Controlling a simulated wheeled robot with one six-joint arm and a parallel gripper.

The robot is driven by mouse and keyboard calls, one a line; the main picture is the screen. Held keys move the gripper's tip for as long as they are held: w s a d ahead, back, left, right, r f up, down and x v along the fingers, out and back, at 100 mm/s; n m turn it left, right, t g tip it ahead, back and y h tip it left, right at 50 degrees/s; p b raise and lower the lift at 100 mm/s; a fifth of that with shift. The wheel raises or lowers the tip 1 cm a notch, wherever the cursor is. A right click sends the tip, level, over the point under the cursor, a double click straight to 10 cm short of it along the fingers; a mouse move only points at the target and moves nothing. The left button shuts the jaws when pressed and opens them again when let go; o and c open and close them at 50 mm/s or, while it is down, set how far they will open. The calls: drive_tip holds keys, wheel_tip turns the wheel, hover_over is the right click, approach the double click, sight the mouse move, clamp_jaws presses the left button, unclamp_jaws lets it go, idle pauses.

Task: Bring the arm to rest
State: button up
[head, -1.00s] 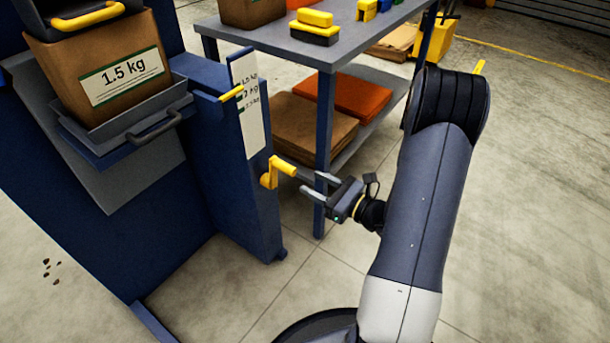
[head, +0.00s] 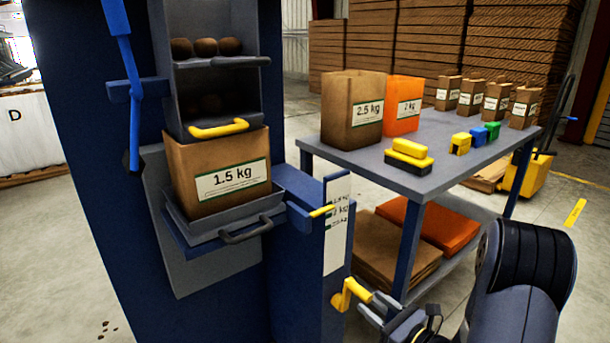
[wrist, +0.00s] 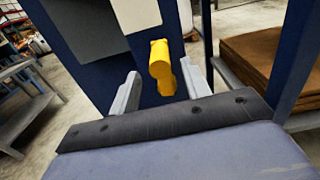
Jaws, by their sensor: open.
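My gripper (head: 368,304) is at the bottom of the head view, at the right side of the blue grader (head: 300,298). Its two grey fingers are apart and hold nothing. A yellow crank handle (head: 347,294) on the grader's side is just in front of the fingertips. In the wrist view the yellow handle (wrist: 161,66) shows between the two fingers of my gripper (wrist: 162,82), ahead of them. I cannot tell whether they touch it. My arm comes in from the lower right of the head view.
A grey-topped table (head: 440,152) stands right of the grader, with bags, a yellow-black block (head: 408,160) and small coloured blocks on top. A 1.5 kg bag (head: 218,172) sits on the grader's shelf. A yellow pallet jack (head: 527,170) is behind. Open floor lies at the left.

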sight(367, 296)
drive_tip(key=b+x, duration=0.1)
drive_tip(key=x, duration=0.4)
drive_tip(key=shift+w+a, duration=0.25)
drive_tip(key=shift+s+d, duration=0.1)
drive_tip(key=shift+d, duration=0.45)
drive_tip(key=shift+s+d+p, duration=0.3)
drive_tip(key=shift+s, duration=0.1)
